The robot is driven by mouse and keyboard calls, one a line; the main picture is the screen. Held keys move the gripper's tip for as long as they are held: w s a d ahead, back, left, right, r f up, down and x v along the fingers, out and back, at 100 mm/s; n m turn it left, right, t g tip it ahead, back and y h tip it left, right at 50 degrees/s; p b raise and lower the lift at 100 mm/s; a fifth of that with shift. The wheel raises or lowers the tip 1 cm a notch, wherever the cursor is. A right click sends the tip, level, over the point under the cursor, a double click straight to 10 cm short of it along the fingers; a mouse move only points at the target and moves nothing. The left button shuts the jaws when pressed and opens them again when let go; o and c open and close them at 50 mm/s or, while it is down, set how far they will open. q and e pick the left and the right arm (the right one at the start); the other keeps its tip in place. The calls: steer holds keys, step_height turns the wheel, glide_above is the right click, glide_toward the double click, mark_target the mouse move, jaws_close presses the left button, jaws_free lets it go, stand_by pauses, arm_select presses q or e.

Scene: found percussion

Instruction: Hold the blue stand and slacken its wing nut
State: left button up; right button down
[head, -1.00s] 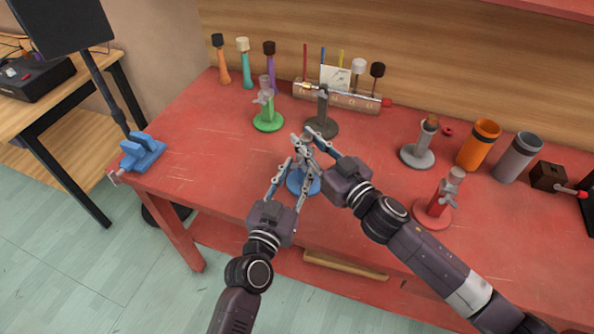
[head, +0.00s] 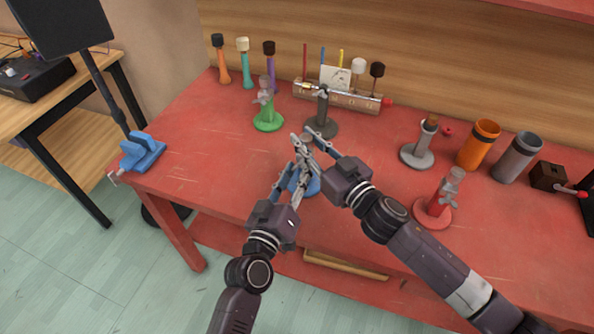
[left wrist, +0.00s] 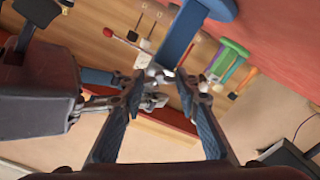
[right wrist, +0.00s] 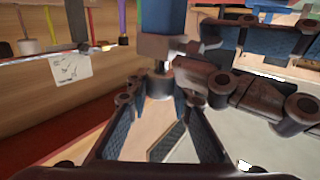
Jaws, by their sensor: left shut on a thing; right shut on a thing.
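The blue stand (head: 311,187) is upright near the table's front edge, its upper part mostly hidden by my grippers. In the left wrist view its blue post (left wrist: 183,32) runs to the fingertips. My left gripper (head: 299,160) is shut on the wing nut (left wrist: 158,72), a small pale metal part mostly covered by the fingers. My right gripper (head: 309,141) comes from the right, a little higher, shut on the stand near its top. In the right wrist view the grey metal upper part (right wrist: 159,84) lies between its fingers.
A green stand (head: 267,122) and a dark stand (head: 321,128) stand behind. A red stand (head: 434,213) and a grey stand (head: 417,157) are to the right, with orange (head: 478,145) and grey cups (head: 516,157). A blue vise (head: 143,152) is at the left edge. The table's left front is clear.

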arm_select(q)
steer(key=shift+n, duration=0.4)
steer(key=o, duration=1.2)
steer(key=m, duration=0.6)
steer(key=shift+m, duration=0.6)
steer(key=v, duration=1.2)
steer(key=shift+c, duration=0.8)
